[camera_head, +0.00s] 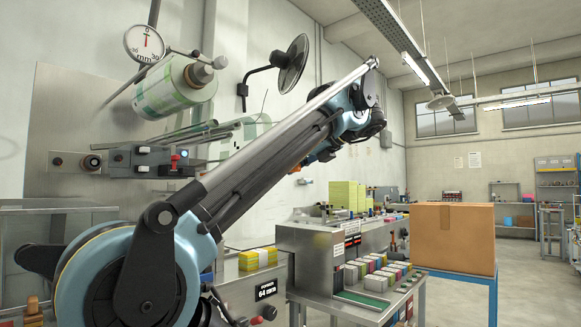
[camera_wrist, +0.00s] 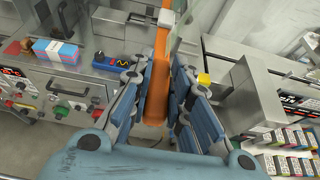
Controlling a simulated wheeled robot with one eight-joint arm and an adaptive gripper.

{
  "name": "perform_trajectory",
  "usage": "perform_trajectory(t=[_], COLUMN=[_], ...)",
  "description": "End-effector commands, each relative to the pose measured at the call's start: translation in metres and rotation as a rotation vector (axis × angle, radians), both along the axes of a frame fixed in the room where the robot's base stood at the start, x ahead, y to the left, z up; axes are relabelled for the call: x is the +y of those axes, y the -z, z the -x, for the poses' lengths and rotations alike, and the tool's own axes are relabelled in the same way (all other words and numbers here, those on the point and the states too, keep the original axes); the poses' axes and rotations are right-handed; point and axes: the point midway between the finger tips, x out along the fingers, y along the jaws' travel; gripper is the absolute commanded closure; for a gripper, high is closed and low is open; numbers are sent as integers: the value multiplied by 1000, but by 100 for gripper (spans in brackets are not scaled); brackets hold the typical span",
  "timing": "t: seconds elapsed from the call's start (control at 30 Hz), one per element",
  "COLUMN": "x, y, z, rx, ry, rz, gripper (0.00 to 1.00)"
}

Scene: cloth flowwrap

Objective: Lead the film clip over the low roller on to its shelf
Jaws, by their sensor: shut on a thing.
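In the wrist view my gripper (camera_wrist: 158,95) is shut on the orange film clip (camera_wrist: 158,70), a long bar between the blue finger pads. Pale translucent film (camera_wrist: 184,38) shows beside the clip. In the head view the film roll (camera_head: 176,88), white with green print, is on a spindle on the wall panel. More printed film (camera_head: 238,142) shows lower, partly behind my arm. My arm hides most of the gripper and clip there. I cannot make out the low roller or its shelf for certain.
A steel machine (camera_head: 310,250) with colored packs stands at the lower right, beside a cardboard box (camera_head: 452,238) on a blue stand. In the wrist view, a control panel with knobs (camera_wrist: 40,100) lies left and a steel housing (camera_wrist: 245,90) right.

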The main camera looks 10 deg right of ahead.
Motion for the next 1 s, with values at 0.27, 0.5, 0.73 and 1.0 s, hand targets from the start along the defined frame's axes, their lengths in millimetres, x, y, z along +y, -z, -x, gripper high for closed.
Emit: perform_trajectory(t=[0.27, 0.5, 0.73, 1.0], x=[8, 15, 19, 26], y=[1, 1, 2, 3], z=[-8, -15, -22, -30], rx=[0, -2, -1, 0], ry=[-3, -4, -2, -3], rz=[0, -1, 0, 0], gripper=[100, 100, 100, 100])
